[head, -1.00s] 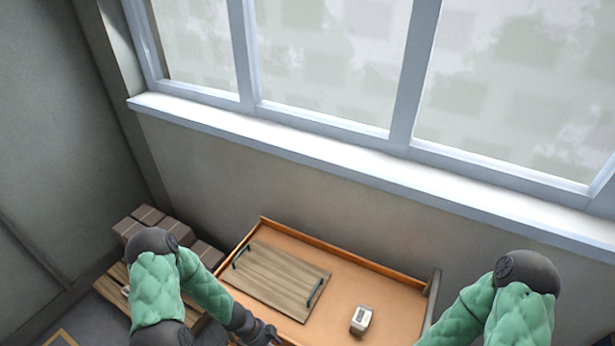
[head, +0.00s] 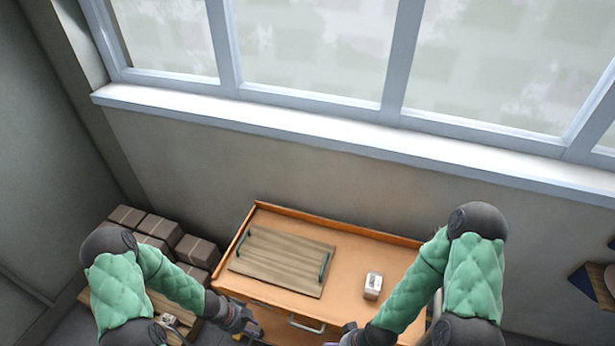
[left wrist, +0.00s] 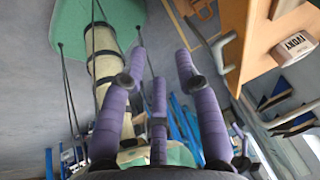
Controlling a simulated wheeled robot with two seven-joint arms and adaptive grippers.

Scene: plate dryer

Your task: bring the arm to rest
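My left gripper (head: 243,326) hangs at the front left edge of the orange desk, near the bottom of the head view. In the left wrist view its purple fingers (left wrist: 160,68) are spread apart with nothing between them. My right gripper (head: 349,336) shows at the bottom edge of the head view, in front of the desk, mostly cut off by the frame. Whether it is open or shut cannot be seen. Both arms are bent, with green padded sleeves.
The orange desk (head: 342,250) stands against the wall under the window. A wooden tray (head: 280,262) with dark handles and a small white box (head: 373,286) lie on it. Brown boxes (head: 160,228) are stacked at the left. A metal drawer handle (head: 306,325) sticks out in front.

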